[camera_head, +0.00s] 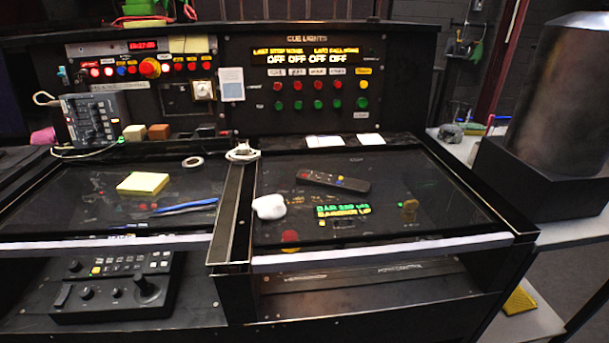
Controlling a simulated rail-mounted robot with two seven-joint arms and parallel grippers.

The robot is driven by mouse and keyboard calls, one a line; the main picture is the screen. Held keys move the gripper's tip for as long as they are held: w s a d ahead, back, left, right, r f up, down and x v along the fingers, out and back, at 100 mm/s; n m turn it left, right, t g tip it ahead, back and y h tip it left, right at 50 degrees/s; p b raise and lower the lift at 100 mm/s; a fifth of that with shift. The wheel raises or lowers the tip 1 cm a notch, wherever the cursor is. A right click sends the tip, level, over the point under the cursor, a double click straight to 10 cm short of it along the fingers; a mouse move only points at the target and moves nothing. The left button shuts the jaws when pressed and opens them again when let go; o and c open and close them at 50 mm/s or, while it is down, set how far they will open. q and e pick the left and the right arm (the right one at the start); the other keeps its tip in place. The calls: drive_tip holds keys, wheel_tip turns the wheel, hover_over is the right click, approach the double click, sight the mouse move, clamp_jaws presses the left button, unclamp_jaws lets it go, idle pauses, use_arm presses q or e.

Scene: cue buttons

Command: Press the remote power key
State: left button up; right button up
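The remote (333,181) is a slim dark handset lying flat on the right-hand dark panel of the desk, tilted slightly down to the right. Small coloured keys show on its upper face, with a red spot near its left end. The key markings are too small to read, so I cannot tell which is the power key. Neither of my grippers shows in the head view, and nothing touches the remote.
A yellow note pad (143,183) and blue pliers-like tool (185,206) lie on the left panel. A raised divider (233,205) separates the panels. The cue-light panel (302,85) stands behind.

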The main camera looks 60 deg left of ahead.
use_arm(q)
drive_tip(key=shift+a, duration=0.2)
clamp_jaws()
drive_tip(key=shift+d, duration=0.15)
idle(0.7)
